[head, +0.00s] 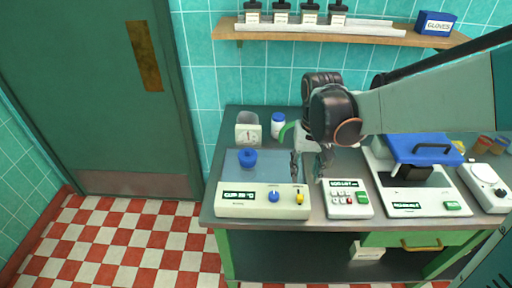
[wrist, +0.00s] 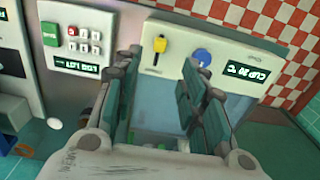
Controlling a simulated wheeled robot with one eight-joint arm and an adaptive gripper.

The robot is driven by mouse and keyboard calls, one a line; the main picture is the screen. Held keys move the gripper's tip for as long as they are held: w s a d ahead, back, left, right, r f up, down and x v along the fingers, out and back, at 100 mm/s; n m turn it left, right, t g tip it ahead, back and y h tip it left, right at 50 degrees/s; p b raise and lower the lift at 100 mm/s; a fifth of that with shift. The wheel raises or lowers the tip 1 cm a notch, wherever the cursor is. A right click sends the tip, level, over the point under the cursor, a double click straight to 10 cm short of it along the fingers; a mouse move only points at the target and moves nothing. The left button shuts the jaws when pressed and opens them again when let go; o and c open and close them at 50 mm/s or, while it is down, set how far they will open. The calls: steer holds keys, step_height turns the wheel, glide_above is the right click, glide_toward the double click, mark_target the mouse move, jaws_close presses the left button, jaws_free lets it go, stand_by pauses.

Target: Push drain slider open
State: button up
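A white water bath with a front panel (head: 235,200) stands at the left of the bench; the same panel shows upside down in the wrist view (wrist: 218,52). Its yellow slider (head: 299,197) is at the panel's right end, beside a round blue knob (head: 274,197). In the wrist view the yellow slider (wrist: 161,44) sits in a short slot, ahead of the gap between my fingers. My gripper (head: 309,166) is open and empty, pointing down behind the panel's right end. In the wrist view my gripper (wrist: 160,66) shows both fingers wide apart, not visibly touching the slider.
A keypad box (head: 348,199) stands just right of the bath, and a blue-lidded device (head: 422,149) further right. A blue-capped bottle (head: 278,125) and a dial timer (head: 248,128) stand behind. A shelf (head: 375,37) hangs above. The floor in front is clear.

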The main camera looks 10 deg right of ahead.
mark_target(300, 196)
step_height(300, 196, down, 11)
steer(key=b, duration=0.3)
steer(key=shift+r, duration=0.2)
steer(key=shift+c, duration=0.3)
jaws_close()
